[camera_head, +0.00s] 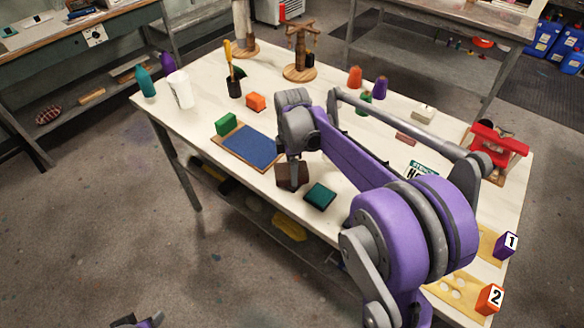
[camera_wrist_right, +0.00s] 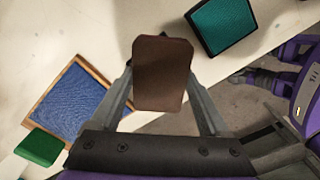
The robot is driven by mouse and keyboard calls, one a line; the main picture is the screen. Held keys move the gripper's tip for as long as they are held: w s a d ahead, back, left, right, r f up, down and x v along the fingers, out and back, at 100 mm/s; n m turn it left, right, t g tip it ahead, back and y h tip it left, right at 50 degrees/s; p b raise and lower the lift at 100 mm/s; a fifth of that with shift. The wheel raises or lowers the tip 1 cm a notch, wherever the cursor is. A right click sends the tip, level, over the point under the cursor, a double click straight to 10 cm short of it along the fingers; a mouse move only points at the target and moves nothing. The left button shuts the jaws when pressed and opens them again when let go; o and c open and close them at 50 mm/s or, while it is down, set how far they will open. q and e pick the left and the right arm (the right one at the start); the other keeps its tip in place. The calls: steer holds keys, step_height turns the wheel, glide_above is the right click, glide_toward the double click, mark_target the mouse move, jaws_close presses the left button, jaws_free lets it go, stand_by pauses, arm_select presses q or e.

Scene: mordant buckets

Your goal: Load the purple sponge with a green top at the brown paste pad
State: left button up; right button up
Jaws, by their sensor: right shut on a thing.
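My right gripper (camera_wrist_right: 160,90) is shut on a brown block (camera_wrist_right: 163,72), which sits between its two fingers. The brown block also shows in the head view (camera_head: 290,175), just below the gripper (camera_head: 293,160), over the table's front edge. I cannot tell a separate brown pad from this block. A teal-green pad in a dark frame (camera_head: 320,195) lies right of the gripper. A blue pad in a wooden frame (camera_head: 250,146) lies to its left, with a green block (camera_head: 226,124) at its far left corner. No purple sponge with a green top is distinguishable. A purple and dark part of mine shows at the bottom edge.
The white table (camera_head: 190,123) carries a white cup (camera_head: 181,90), a teal bottle (camera_head: 146,82), an orange block (camera_head: 256,102) and a wooden stand (camera_head: 300,70). A red press (camera_head: 497,145) stands at right. My right arm hides much of the table's middle.

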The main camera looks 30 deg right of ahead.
steer(key=shift+w+r+p, duration=0.1)
steer(key=shift+r+p, duration=1.3)
steer(key=shift+r, duration=1.95)
arm_select(q)
steer(key=r, duration=0.1)
steer(key=w+r, duration=0.1)
steer(key=r, duration=0.1)
steer(key=w+r, duration=0.1)
steer(key=shift+r, duration=0.15)
steer(key=shift+s+a, duration=0.1)
arm_select(e)
steer(key=shift+f, duration=0.15)
